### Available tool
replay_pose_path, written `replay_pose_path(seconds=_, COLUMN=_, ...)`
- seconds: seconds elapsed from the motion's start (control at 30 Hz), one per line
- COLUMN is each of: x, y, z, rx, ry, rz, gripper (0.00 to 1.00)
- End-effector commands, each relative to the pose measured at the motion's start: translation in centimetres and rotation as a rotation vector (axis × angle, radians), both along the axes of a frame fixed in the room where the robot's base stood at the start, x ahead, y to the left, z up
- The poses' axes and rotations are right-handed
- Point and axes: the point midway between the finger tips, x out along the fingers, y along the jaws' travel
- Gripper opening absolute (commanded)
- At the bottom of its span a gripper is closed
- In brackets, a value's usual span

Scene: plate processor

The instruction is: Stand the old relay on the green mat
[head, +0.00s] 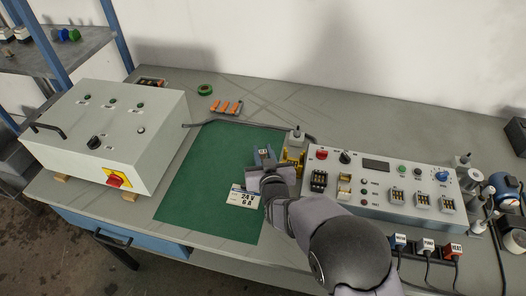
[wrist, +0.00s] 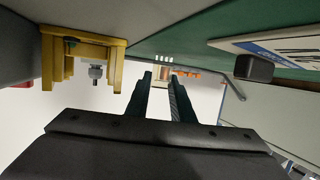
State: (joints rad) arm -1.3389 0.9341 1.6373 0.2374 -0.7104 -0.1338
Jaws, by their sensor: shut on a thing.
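My gripper (head: 263,162) is over the right part of the green mat (head: 195,170), near its right edge. Its two dark fingers (wrist: 162,82) are shut on a small pale block, which I take to be the old relay (wrist: 162,75). Small light pins or marks show along one end of it. In the head view only a small part of the relay (head: 263,152) shows between the fingertips. I cannot tell whether it touches the mat. The mat also shows in the wrist view (wrist: 210,22).
A yellow fixture (head: 290,166) stands right beside my gripper, before the control panel (head: 385,190). A white "24 V 6 A" box or label (head: 245,198) lies on the mat in front. A grey cabinet (head: 105,135) stands left. Orange-ended parts (head: 227,107) lie behind. The mat's left half is clear.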

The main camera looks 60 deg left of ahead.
Motion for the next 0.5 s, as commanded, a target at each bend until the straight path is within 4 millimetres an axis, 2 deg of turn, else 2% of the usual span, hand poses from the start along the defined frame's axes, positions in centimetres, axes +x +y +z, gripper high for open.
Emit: replay_pose_path(seconds=0.5, x=-0.01, y=0.00, z=-0.81, rx=0.001, ry=0.000, rz=0.000, gripper=0.00)
